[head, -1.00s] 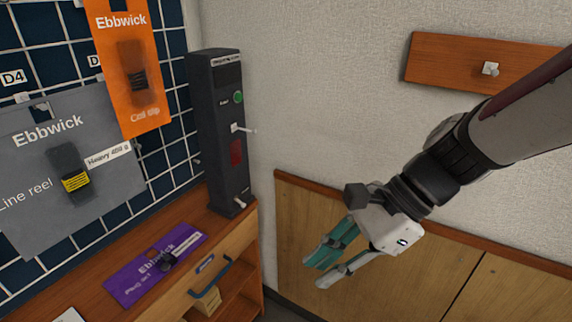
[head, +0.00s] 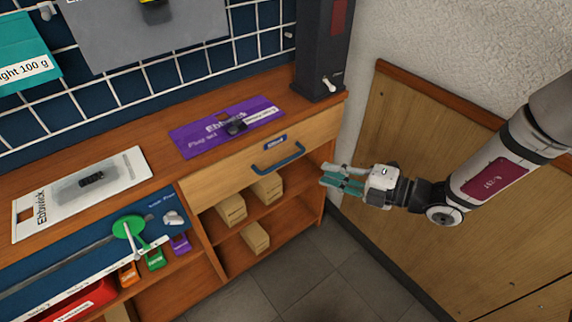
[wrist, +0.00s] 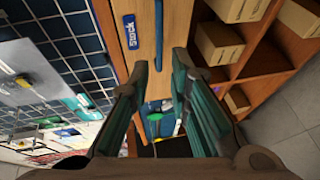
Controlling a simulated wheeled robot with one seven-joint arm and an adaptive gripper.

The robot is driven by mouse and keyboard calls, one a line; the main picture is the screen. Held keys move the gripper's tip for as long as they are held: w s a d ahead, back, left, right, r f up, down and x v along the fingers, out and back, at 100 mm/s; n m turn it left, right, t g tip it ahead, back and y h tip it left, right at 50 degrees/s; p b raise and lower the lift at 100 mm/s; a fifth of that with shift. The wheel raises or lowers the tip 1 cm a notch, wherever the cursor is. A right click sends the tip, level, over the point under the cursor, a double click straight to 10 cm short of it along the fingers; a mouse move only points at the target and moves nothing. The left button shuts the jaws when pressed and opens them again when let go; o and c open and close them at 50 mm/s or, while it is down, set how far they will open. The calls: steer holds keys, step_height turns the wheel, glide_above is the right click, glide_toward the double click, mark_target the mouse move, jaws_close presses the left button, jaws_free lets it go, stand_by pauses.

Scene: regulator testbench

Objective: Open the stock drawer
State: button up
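The stock drawer (head: 225,180) is a light wood front under the bench top. It looks closed, flush in the bench. A blue bar handle (head: 279,160) crosses its front, below a small blue label. In the wrist view the label (wrist: 130,32) reads "Stock", and the handle (wrist: 158,40) runs upright in the picture, lined up between my fingertips. My gripper (head: 326,178) has teal fingers, spread apart and empty. In the head view it is to the right of the handle, apart from it. The fingers (wrist: 160,64) also show apart in the wrist view.
Open shelves with several cardboard boxes (head: 231,210) are below the drawer. A purple Ebbwick card (head: 205,141) lies on the bench above it. A dark tower (head: 318,60) stands at the bench's right end. The wood-panelled wall (head: 420,150) is close behind my arm.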

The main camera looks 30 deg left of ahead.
mark_target(285, 160)
steer(key=a+b, duration=0.1)
steer(key=a, duration=0.3)
steer(key=a+f+b, duration=0.1)
steer(key=a, duration=0.3)
steer(key=a+f+b, duration=0.1)
steer(key=a, duration=0.4)
steer(key=shift+s+f+b, duration=0.1)
steer(key=shift+f+b, duration=0.05)
steer(key=shift+b, duration=0.25)
jaws_close()
steer(key=shift+d, duration=0.1)
